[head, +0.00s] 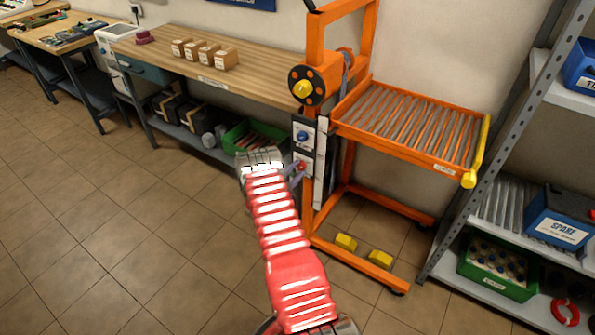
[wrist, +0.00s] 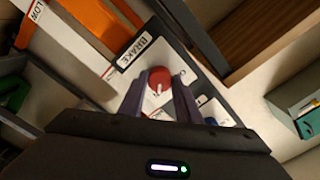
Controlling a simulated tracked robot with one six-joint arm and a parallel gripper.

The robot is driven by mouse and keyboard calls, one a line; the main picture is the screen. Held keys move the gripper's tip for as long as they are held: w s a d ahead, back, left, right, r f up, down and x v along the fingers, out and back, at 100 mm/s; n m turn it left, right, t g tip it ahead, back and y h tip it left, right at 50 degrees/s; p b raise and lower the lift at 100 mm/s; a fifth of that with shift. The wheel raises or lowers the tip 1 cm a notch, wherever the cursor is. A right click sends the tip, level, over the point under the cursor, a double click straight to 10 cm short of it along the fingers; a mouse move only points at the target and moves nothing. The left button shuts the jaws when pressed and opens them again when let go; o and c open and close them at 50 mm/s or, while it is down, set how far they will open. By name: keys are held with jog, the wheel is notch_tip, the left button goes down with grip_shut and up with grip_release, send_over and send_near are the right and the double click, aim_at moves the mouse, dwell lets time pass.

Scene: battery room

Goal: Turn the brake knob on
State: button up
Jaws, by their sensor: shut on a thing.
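The red brake knob (wrist: 160,77) sits on a white plate beside a label reading BRAKE (wrist: 135,53) in the wrist view. A pale mark shows on the knob's lower side; the plate's markings are partly hidden by the fingers. My gripper (wrist: 160,96) has one finger on each side of the knob and is shut on it. In the head view the red knob (head: 300,166) is low on the orange lift's front post, below a blue knob (head: 303,136). My gripper (head: 295,173) reaches it from the left, partly covering the plate.
The orange lift (head: 315,65) carries a roller tray (head: 410,125) at right and a black handwheel (head: 303,87) above the knobs. A wooden bench (head: 240,80) stands behind at left. A metal shelf (head: 510,140) is at right. The tiled floor at left is clear.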

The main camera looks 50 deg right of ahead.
jog(key=shift+f, duration=0.15)
jog(key=o, duration=1.1)
jog(key=shift+c, duration=0.2)
jog(key=shift+a, duration=0.15)
jog(key=s+a, duration=0.1)
jog(key=a, duration=1.2)
jog(key=shift+s+a, duration=0.15)
jog(key=shift+a, duration=0.1)
